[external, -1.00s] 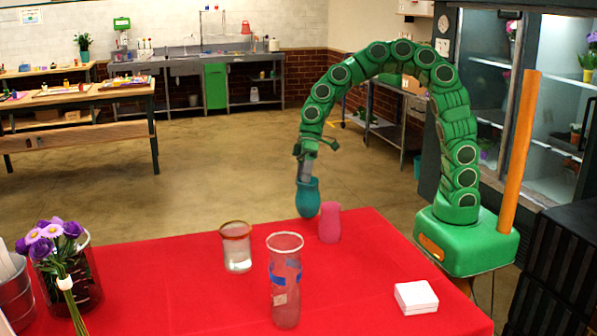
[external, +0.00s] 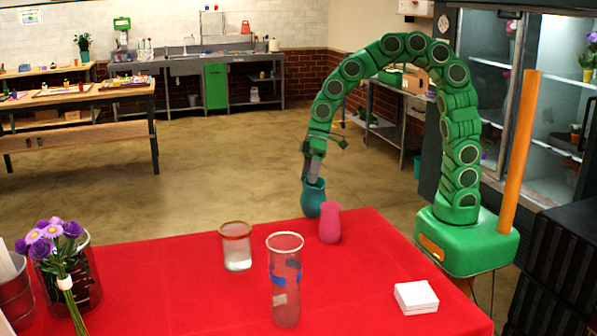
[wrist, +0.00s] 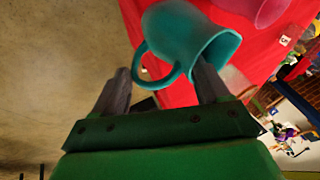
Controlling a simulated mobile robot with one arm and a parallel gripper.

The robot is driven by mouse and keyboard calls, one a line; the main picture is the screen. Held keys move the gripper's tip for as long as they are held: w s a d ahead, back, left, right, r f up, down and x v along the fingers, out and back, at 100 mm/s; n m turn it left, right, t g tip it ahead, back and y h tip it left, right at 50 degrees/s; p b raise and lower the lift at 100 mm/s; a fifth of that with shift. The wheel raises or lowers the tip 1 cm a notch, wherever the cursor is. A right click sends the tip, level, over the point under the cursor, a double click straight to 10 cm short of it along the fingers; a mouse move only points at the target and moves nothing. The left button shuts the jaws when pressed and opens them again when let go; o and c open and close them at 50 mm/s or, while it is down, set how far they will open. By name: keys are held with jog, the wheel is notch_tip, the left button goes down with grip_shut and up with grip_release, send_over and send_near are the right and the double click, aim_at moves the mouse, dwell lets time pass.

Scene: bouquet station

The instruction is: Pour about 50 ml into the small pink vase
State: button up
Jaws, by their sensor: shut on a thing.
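The small pink vase (external: 330,224) stands upright near the far edge of the red table. My gripper (external: 313,178) is at a teal pitcher (external: 313,200) just left of and behind the pink vase. In the wrist view the teal pitcher (wrist: 180,32) has its handle between my gripper's fingers (wrist: 165,85), and my gripper is shut on it. The pitcher looks nearly upright in the external view. Its contents cannot be seen. The pink vase (wrist: 262,8) is partly cut off at the top of the wrist view.
On the red table (external: 185,285) stand a rimmed glass jar (external: 236,248) with clear content, a tall glass cylinder (external: 286,285) with blue marks, and a white box (external: 416,298). The table is clear between cylinder and white box.

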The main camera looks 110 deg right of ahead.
jog(key=shift+a+r+h, duration=0.7)
jog(key=shift+s+a+r+n+t+h, duration=0.1)
jog(key=shift+a+r+n+h, duration=0.15)
jog(key=shift+a+r+h, duration=0.85)
jog(key=shift+s+a+r+n+t+h, duration=0.1)
jog(key=shift+a+r+n+h, duration=0.2)
jog(key=shift+a+r+h, duration=0.8)
jog(key=shift+a+r+n+t+h, duration=0.1)
jog(key=shift+a+r+n+h, duration=0.15)
jog(key=shift+a+r+h, duration=0.85)
jog(key=shift+a+f+h, duration=0.1)
jog(key=shift+a+h, duration=0.75)
jog(key=shift+h, duration=0.15)
jog(key=shift+s+a+r+n+t+h, duration=0.1)
jog(key=shift+a+r+n+t+h, duration=0.25)
jog(key=shift+a+h, duration=0.5)
jog(key=shift+a+r+h, duration=0.25)
jog(key=shift+a+h, duration=0.5)
jog(key=shift+a, duration=0.05)
jog(key=shift+s+a+r+n+t+h+p, duration=0.15)
jog(key=shift+a+n+t+h+p, duration=0.15)
jog(key=shift+a+h+p, duration=0.45)
jog(key=shift+d, duration=0.15)
